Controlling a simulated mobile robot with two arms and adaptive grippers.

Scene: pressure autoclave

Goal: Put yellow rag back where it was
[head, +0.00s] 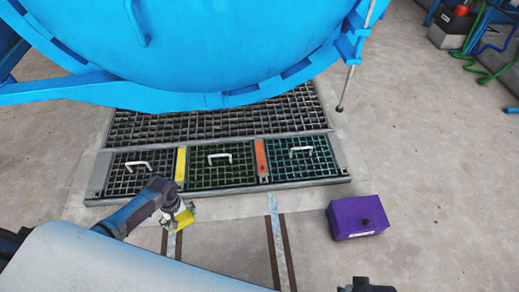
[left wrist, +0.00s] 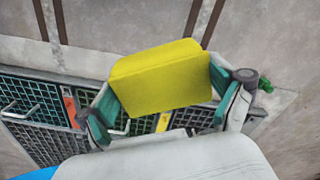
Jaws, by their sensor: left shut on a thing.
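The yellow rag (head: 184,221) is a block-like yellow piece held by my left gripper (head: 178,215) in front of the left grate panel. In the left wrist view the rag (left wrist: 160,76) sits between the two green-padded fingers of the left gripper (left wrist: 165,86), which are shut on its two ends. It is held in the air, with floor and grates behind it. My right gripper's fingers do not show; only a dark part, probably of my right arm, is at the bottom edge of the head view.
Three handled grate panels (head: 222,178) lie in the floor, with a yellow strip (head: 181,164) and an orange strip (head: 261,158) between them. The blue autoclave (head: 210,50) overhangs the back. A purple box (head: 355,218) stands on the floor at right. Floor around it is clear.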

